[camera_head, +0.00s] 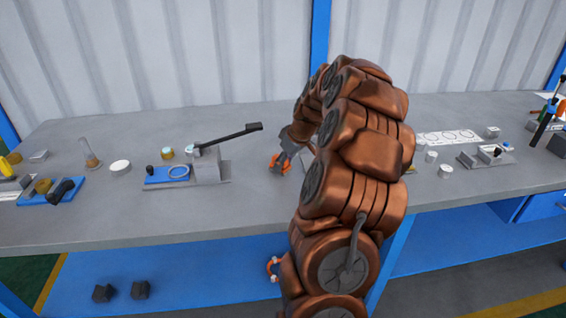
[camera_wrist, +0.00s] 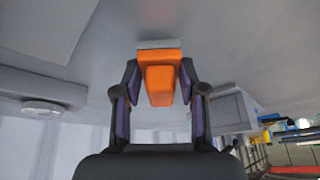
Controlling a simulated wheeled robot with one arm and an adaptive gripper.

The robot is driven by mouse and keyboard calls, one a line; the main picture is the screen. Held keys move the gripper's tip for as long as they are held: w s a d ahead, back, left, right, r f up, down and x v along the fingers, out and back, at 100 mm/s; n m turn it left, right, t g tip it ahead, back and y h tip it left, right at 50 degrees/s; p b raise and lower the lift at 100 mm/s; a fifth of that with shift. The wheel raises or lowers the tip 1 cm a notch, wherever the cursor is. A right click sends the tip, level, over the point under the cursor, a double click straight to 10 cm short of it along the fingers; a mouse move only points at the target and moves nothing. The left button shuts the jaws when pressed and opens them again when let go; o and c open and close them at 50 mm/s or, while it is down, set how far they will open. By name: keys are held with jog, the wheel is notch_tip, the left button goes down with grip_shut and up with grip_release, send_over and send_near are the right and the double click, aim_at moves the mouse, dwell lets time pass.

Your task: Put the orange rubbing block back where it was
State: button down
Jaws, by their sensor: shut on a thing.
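The orange rubbing block (camera_wrist: 160,78) is between the two fingers of my gripper (camera_wrist: 158,92) in the wrist view, with a grey layer along its far edge. My gripper is shut on it. In the head view my gripper (camera_head: 280,163) is low over the middle of the grey workbench (camera_head: 255,210), and a bit of orange shows at its tip. I cannot tell whether the block touches the bench top. My arm hides part of the bench behind and to the right of it.
Left of my gripper, a grey fixture (camera_head: 207,168) with a long black lever stands beside a blue plate (camera_head: 167,175). Small pots, a flask (camera_head: 90,158) and another blue tray (camera_head: 50,192) are farther left. A grey plate with parts (camera_head: 486,157) lies right. The bench front near my gripper is clear.

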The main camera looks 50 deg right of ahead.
jog(key=shift+f, duration=0.25)
jog(key=shift+f, duration=0.15)
jog(key=c, duration=0.7)
grip_release()
jog(key=shift+o, duration=0.2)
jog(key=b+v, duration=0.1)
jog(key=v, duration=1.1)
jog(key=shift+b, duration=0.3)
